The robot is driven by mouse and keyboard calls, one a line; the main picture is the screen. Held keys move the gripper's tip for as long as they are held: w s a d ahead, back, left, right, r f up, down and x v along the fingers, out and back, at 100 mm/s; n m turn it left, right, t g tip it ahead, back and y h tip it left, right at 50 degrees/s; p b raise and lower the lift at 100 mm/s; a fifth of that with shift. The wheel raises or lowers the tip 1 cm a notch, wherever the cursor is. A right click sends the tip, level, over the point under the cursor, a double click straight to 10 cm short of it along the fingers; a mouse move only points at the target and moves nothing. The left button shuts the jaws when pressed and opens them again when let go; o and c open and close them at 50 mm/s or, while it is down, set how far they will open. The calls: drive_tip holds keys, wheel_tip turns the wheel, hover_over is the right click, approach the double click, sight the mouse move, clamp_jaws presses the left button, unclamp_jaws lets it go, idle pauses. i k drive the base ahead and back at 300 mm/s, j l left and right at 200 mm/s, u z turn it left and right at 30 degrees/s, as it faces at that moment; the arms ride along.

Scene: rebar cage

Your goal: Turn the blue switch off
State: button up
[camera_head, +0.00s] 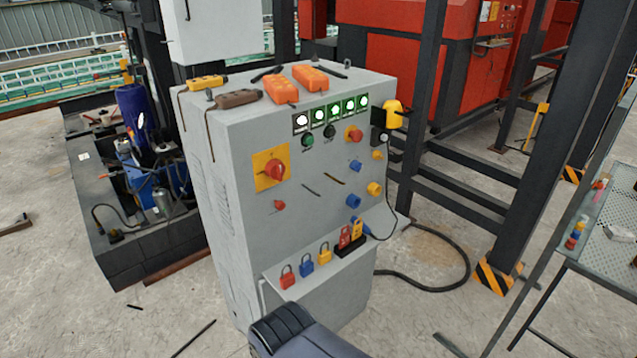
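A grey control cabinet (245,215) stands in the middle of the view. Its front panel carries a blue knob (355,166) at the upper right and a second blue knob (353,201) below it. A third blue part (364,226) sits lower, near a cable. I cannot tell which of these is the blue switch, nor its on or off position. Part of my arm shows at the bottom centre, in front of the cabinet's lower part. My gripper's fingers are not visible.
The panel also has a red rotary switch on a yellow plate (271,169), yellow knobs and lit indicators. Padlocks (307,263) stand on a shelf jutting from the cabinet front. A black cable (440,285) loops on the floor at right. A metal table (602,235) stands far right.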

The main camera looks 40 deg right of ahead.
sight(356, 165)
drive_tip(key=i+l, duration=0.15)
drive_tip(key=l, duration=0.25)
drive_tip(key=i+l+z, duration=0.1)
drive_tip(key=l, duration=0.3)
drive_tip(key=i+l, duration=0.2)
drive_tip(key=l, duration=0.2)
